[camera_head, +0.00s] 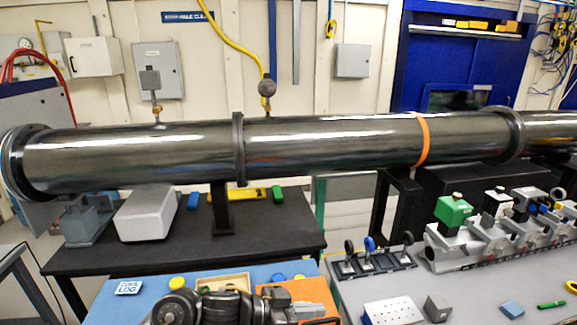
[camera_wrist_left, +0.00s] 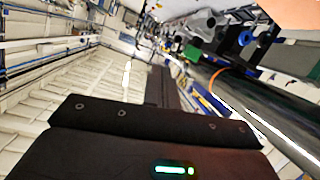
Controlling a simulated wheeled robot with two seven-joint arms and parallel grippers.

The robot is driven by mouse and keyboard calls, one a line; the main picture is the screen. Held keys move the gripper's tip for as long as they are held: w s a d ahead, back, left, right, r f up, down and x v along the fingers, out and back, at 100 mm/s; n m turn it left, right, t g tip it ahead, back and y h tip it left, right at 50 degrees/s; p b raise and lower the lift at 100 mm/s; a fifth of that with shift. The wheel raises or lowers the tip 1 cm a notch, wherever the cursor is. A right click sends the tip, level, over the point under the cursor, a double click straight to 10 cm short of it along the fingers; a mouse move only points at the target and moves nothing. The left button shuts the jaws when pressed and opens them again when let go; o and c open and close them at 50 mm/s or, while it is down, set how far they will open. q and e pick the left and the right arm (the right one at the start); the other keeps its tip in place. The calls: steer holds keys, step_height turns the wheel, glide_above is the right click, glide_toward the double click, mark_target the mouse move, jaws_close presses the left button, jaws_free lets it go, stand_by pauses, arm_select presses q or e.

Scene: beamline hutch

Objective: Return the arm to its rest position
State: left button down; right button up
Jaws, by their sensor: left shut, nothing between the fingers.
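My left arm and gripper (camera_head: 250,307) show dark grey at the bottom edge of the head view, in front of the blue mat (camera_head: 112,303) and an orange tray (camera_head: 318,293). The gripper is shut and empty. In the left wrist view its dark body (camera_wrist_left: 150,125), with a green light, fills the lower part. Its lower parts are cut off by the frame in the head view. My right gripper is in neither view.
A long dark steel beam pipe (camera_head: 320,142) crosses behind the tables. At right, a grey table (camera_head: 465,290) holds a lens rack (camera_head: 373,264), a rail with clamps (camera_head: 490,243) and small blocks.

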arm_select(q)
steer(key=s+a+f+n+t+y, duration=0.4)
steer(key=a+f+n+t+y, duration=0.3)
steer(key=a+f, duration=0.55)
steer(key=s+a+f+n+g+y, duration=0.2)
steer(key=s+a+f+g+y, duration=0.2)
steer(key=s+a, duration=0.6)
steer(key=s+a+f+n+g+y, duration=0.25)
steer(key=s+a+f, duration=0.35)
steer(key=s, duration=0.5)
step_height(320, 180, down, 32)
steer(key=s+m+g+b, duration=0.1)
steer(key=s+g+b, duration=0.1)
steer(key=b, duration=0.6)
steer(key=s+a+f+b, duration=0.2)
steer(key=s+f, duration=0.5)
steer(key=f, duration=0.3)
steer(key=s+a+f+g+b, duration=0.1)
steer(key=s+f+b, duration=0.2)
steer(key=s+f, duration=0.5)
step_height(320, 180, down, 3)
steer(key=shift+s+a+r+y, duration=0.1)
steer(key=shift+s+a+y, duration=0.15)
steer(key=shift+a+y, duration=0.15)
